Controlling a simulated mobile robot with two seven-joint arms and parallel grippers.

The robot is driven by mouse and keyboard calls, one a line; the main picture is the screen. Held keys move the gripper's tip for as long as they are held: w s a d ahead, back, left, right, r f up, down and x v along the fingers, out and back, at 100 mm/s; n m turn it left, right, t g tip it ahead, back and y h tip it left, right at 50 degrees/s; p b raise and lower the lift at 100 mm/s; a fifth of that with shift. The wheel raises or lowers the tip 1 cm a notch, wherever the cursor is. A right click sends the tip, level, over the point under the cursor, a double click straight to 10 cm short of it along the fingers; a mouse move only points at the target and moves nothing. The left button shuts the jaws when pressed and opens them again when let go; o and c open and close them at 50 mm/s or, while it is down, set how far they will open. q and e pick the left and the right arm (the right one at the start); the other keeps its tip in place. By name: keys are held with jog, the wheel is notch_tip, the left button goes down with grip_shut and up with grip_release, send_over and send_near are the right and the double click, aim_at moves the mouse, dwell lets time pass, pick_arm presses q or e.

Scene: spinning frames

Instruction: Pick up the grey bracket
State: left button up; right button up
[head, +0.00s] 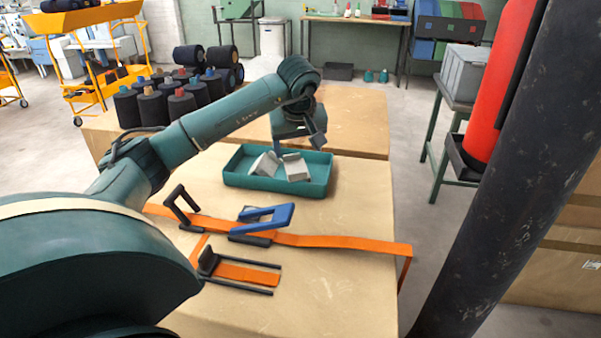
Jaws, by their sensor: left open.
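Two pale grey angular pieces lie in a shallow teal tray (240,181) on the cardboard-topped surface. One grey bracket (264,164) is left of the middle and tilted. Another grey bracket (296,169) lies just to its right. They sit close together; I cannot tell whether they touch. My left gripper (297,144) is open and hangs over the back part of the tray, above and behind the brackets. Its fingertips are small and partly hidden by its own body. I cannot tell whether they touch a bracket. My right gripper is not in view.
An orange strap (335,242) with a blue-handled buckle (268,218) and dark ratchet parts crosses the table before the tray. Dark thread spools (155,108) stand at the back left. A dark post (515,160) rises at right. The table right of the tray is clear.

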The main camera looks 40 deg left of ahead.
aim_at(296, 169)
pick_arm(q)
jog(key=x, duration=0.3)
jog(key=shift+f, duration=0.1)
jog(key=x, duration=0.5)
jog(key=shift+s+a+f, duration=0.15)
jog(key=shift+s+a, duration=0.05)
jog(key=shift+c, duration=0.5)
jog(key=c, duration=1.1)
